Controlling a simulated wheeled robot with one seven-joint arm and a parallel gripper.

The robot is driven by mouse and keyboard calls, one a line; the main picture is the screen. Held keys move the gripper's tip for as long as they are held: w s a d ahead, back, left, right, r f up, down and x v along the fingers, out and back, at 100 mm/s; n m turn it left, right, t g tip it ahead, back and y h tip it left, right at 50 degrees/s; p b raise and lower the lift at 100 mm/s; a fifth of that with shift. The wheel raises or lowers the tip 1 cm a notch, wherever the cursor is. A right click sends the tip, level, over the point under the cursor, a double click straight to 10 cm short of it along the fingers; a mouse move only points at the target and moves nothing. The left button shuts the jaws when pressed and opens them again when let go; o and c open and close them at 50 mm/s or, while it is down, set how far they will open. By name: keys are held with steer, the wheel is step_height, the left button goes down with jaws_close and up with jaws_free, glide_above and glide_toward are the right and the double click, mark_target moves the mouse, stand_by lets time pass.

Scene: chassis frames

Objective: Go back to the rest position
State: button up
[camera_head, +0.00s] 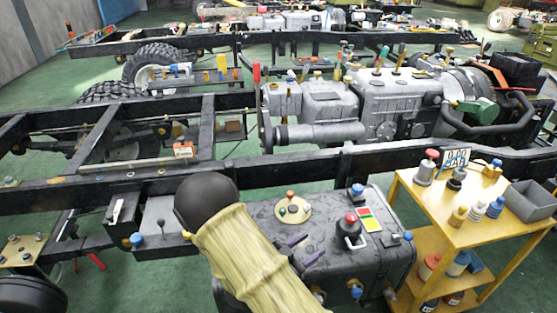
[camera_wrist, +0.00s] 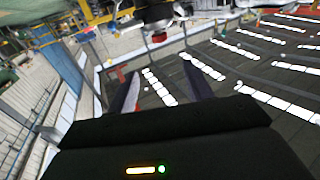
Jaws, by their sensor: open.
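My gripper (camera_wrist: 158,68) shows in the wrist view with its two dark fingers spread apart and nothing between them. Past the fingers are a dark surface with rows of bright white panels, a wall and a hanging dark object with a red part, all tilted and apparently far off. In the head view my arm, with a cream sleeve and a black rounded joint, rises from the bottom centre in front of a dark tank (camera_head: 262,212). I cannot make out the gripper in the head view.
A black chassis frame (camera_head: 270,172) crosses the head view, with a grey engine (camera_head: 345,100) behind it. A yellow cart (camera_head: 445,205) with bottles and a grey bin (camera_head: 531,201) stands at right. A tyre (camera_head: 30,294) is at lower left. Green floor (camera_head: 120,268) shows between.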

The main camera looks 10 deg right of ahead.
steer(key=shift+w, duration=0.1)
steer(key=w+a+r+n+y, duration=0.2)
steer(key=w+a+n+y, duration=0.25)
steer(key=y, duration=0.85)
steer(key=s+d+r+n+g+y, duration=0.1)
steer(key=s+d+r+n+g, duration=0.2)
steer(key=s, duration=0.4)
steer(key=s+d+r+n+g+y, duration=0.1)
steer(key=s+r+n+g+y, duration=0.15)
steer(key=s+n, duration=0.4)
step_height(320, 180, up, 23)
steer(key=s+m+p, duration=0.1)
steer(key=p, duration=2.2)
steer(key=shift+s+d+m+g+h, duration=0.3)
steer(key=shift+s+m+g+h, duration=0.05)
steer(key=shift+m, duration=0.05)
